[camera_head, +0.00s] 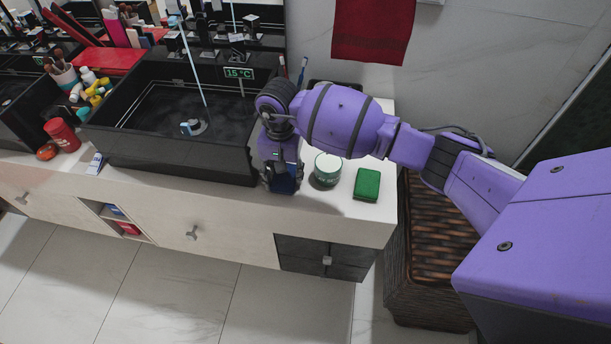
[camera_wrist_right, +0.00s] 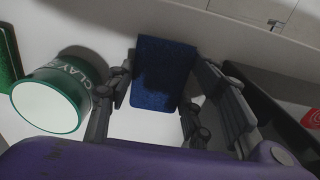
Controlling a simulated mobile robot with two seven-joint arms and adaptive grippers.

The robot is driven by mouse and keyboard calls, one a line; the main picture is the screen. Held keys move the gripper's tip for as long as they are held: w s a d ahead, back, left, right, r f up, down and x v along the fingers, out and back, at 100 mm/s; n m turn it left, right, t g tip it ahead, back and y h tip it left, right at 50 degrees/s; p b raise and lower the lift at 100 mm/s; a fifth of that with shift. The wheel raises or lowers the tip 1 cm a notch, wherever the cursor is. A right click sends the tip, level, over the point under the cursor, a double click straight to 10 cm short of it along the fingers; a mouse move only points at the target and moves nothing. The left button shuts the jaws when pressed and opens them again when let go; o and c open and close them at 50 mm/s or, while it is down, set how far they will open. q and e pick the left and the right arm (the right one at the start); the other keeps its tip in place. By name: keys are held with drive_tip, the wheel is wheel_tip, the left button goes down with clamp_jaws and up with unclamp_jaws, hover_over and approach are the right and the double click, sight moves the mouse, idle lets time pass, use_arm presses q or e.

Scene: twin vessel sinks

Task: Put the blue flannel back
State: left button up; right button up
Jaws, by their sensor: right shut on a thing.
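The blue flannel (camera_head: 287,186) is a small dark blue cloth at the front of the white counter (camera_head: 345,218), just right of the black sink (camera_head: 180,165). My right gripper (camera_head: 281,178) points down and is shut on it. In the right wrist view, the blue flannel (camera_wrist_right: 162,70) sits between the two fingers of my right gripper (camera_wrist_right: 163,88). I cannot tell whether the cloth touches the counter. A green folded cloth or pad (camera_head: 367,185) lies on the counter to the right. My left gripper is not in view.
A green and white jar (camera_head: 327,170) stands close right of my right gripper; it also shows in the right wrist view (camera_wrist_right: 50,100). A wicker basket (camera_head: 430,240) stands beyond the counter's right end. A red towel (camera_head: 372,30) hangs on the wall.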

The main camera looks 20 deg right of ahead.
sight(284, 176)
drive_tip(key=shift+f, duration=0.15)
drive_tip(key=o, duration=1.1)
wheel_tip(284, 176, up, 12)
drive_tip(key=shift+r, duration=0.25)
